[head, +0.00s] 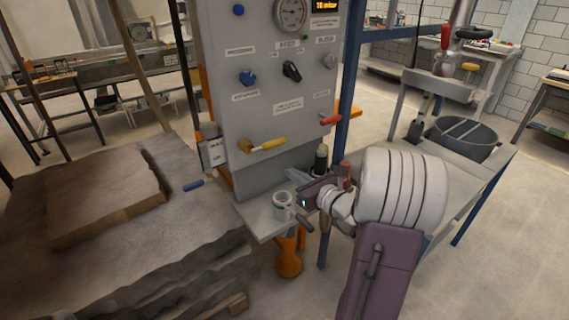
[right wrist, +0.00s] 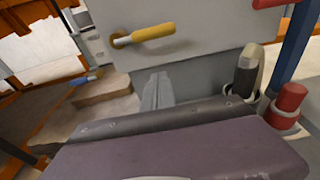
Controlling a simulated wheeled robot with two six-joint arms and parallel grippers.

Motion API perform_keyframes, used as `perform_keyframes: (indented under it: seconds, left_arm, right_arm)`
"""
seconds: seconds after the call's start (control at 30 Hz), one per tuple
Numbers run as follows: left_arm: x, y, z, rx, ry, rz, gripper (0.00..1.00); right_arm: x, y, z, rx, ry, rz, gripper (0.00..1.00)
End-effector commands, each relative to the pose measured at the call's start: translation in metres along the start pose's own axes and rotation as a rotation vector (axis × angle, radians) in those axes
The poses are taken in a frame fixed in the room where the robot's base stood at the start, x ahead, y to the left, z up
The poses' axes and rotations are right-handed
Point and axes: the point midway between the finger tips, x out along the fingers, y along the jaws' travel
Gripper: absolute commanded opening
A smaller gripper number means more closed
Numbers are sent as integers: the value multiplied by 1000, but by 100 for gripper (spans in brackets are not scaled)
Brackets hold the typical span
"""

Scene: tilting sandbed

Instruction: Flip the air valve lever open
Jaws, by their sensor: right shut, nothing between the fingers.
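The upright grey panel carries a yellow-handled lever (head: 262,145) low on its face, lying nearly level with its handle to the right. It also shows in the right wrist view (right wrist: 145,35). A red-handled lever (head: 330,119) sits further right and higher. The labels are too small to read, so I cannot tell which is the air valve. My right gripper (head: 296,178) is in front of the panel's lower part, below and right of the yellow lever. In the right wrist view its fingers (right wrist: 157,80) are together and empty, apart from both levers. My left gripper is out of view.
A small shelf below the panel holds a white cup (head: 283,205), a dark bottle (head: 321,158) and a red-topped container (right wrist: 290,97). The sandbed (head: 160,255) lies left. A blue post (head: 349,70) rises right of the panel. Free space lies before the yellow lever.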

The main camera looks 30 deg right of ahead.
Motion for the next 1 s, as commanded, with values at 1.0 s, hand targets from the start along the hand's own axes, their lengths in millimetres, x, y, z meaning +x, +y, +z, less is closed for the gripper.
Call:
perform_keyframes:
  seconds: [1.0]
  left_arm:
    - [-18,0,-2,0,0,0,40]
  right_arm:
    - [76,1,37,1,2,1,0]
